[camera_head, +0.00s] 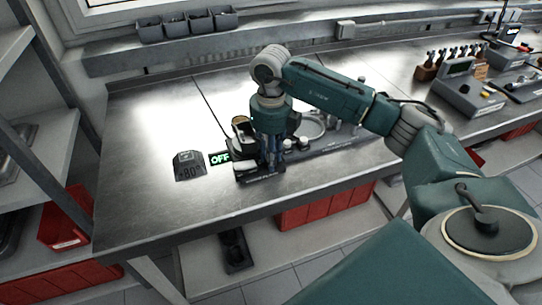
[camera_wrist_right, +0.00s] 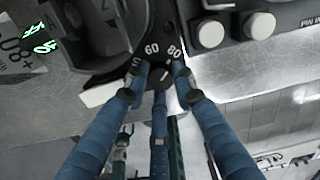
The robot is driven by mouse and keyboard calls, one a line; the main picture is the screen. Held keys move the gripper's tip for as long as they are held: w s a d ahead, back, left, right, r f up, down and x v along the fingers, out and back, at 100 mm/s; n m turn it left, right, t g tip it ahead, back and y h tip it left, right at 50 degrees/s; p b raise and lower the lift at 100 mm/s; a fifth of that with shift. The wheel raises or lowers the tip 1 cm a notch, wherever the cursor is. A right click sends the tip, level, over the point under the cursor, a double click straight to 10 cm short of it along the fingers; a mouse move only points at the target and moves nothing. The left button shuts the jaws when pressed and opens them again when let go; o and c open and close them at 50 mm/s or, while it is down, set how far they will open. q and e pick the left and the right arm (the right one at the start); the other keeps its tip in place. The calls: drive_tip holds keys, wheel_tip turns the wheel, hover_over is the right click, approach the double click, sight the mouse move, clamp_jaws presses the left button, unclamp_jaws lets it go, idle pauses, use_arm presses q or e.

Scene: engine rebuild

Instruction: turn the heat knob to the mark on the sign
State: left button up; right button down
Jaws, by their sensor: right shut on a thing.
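A small dark sign (camera_head: 189,166) stands on the bench and reads 80. It also shows at the left edge of the right wrist view (camera_wrist_right: 14,50). My right gripper (camera_head: 268,163) points down at the front of the heating unit. In the right wrist view its blue fingers (camera_wrist_right: 160,85) are closed around the black heat knob (camera_wrist_right: 161,76), which they partly cover. White numbers 60 and 80 show on the dial (camera_wrist_right: 163,48) above the knob. A pale line on the knob seems to point between 60 and 80. My left gripper is out of view.
A green lit OFF display (camera_head: 220,158) is beside the unit. Two white buttons (camera_wrist_right: 236,28) are right of the dial. A wooden rack of tools (camera_head: 457,66) and grey instruments stand farther right. The bench (camera_head: 140,200) is bare at front left.

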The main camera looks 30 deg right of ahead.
drive_tip(key=shift+w+d+r, duration=0.1)
drive_tip(key=shift+w+r, duration=0.05)
drive_tip(key=shift+r, duration=0.05)
drive_tip(key=c, duration=1.7)
unclamp_jaws()
drive_tip(key=shift+f, duration=0.1)
wheel_tip(320, 180, up, 12)
drive_tip(key=shift+r, duration=0.1)
